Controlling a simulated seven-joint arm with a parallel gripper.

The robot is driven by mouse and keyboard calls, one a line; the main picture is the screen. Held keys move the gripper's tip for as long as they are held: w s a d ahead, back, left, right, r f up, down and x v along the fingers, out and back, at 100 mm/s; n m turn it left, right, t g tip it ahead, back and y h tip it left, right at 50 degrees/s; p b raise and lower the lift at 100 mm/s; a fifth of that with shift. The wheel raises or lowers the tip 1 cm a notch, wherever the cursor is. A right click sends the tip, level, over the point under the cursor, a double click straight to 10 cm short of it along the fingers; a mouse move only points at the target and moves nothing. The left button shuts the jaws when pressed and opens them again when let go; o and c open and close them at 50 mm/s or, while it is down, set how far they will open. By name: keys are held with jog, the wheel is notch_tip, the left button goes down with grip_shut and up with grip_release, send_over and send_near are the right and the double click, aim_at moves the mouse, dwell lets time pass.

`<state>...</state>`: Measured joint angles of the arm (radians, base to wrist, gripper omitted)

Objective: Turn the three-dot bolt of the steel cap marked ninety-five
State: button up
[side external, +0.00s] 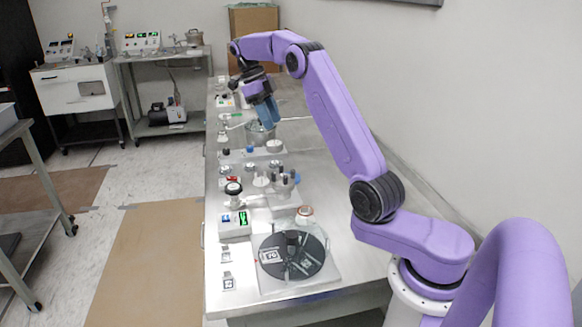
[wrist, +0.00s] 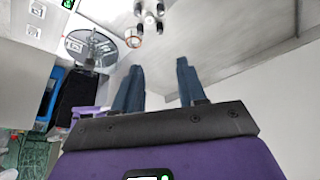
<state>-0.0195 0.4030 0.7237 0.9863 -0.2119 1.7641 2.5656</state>
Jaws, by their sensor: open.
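My gripper (side external: 268,112) hangs over the far part of the steel bench, its blue fingers pointing down near a steel pot (side external: 260,138). In the wrist view my gripper (wrist: 158,84) has its two blue fingers well apart with nothing between them. A cluster of grey posts with dark tops (side external: 286,181) stands mid-bench; a similar cluster (wrist: 149,12) shows at the top edge of the wrist view. I cannot read a ninety-five or make out three dots on any part, so I cannot tell which thing is the steel cap or its bolt.
A black disc (side external: 275,242) with tagged plates lies near the bench's front. A box with a green display (side external: 236,224) and a round black-topped gauge (side external: 233,188) stand by the left edge. A ring-topped jar (side external: 305,212) stands behind the disc. The bench's right side is mostly clear.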

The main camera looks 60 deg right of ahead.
aim_at(292, 170)
jog(key=x, duration=1.6)
jog(key=shift+f, duration=0.25)
grip_shut()
